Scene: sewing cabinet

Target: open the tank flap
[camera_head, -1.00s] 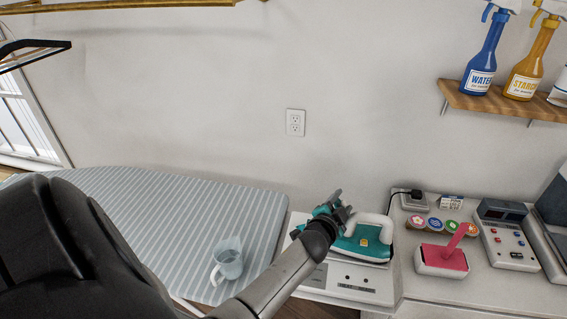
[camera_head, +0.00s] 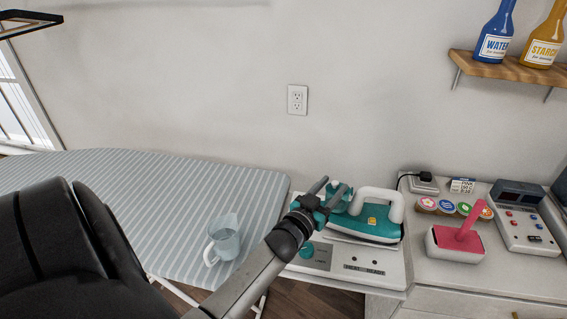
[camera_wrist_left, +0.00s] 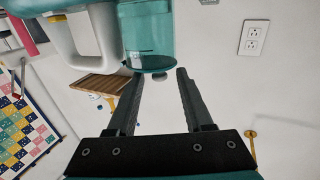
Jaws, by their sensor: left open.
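The teal iron (camera_head: 372,222) with a white handle rests on a white base unit (camera_head: 375,268). Its left end, with a translucent teal tank, shows just behind my left gripper (camera_head: 329,189). In the left wrist view, the tank (camera_wrist_left: 148,30) hangs at the top beside the white handle (camera_wrist_left: 75,40). The fingers of my left gripper (camera_wrist_left: 160,74) are apart and empty, with the tank's rounded end close to their tips. I cannot make out the flap clearly or tell whether it is shut. My right gripper is not in view.
A measuring cup (camera_head: 226,240) stands on the striped ironing board (camera_head: 180,190) to the left. A pink item in a white tub (camera_head: 455,247), several round lids (camera_head: 447,208) and a control box (camera_head: 525,228) sit to the right. A shelf with bottles (camera_head: 510,67) hangs above.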

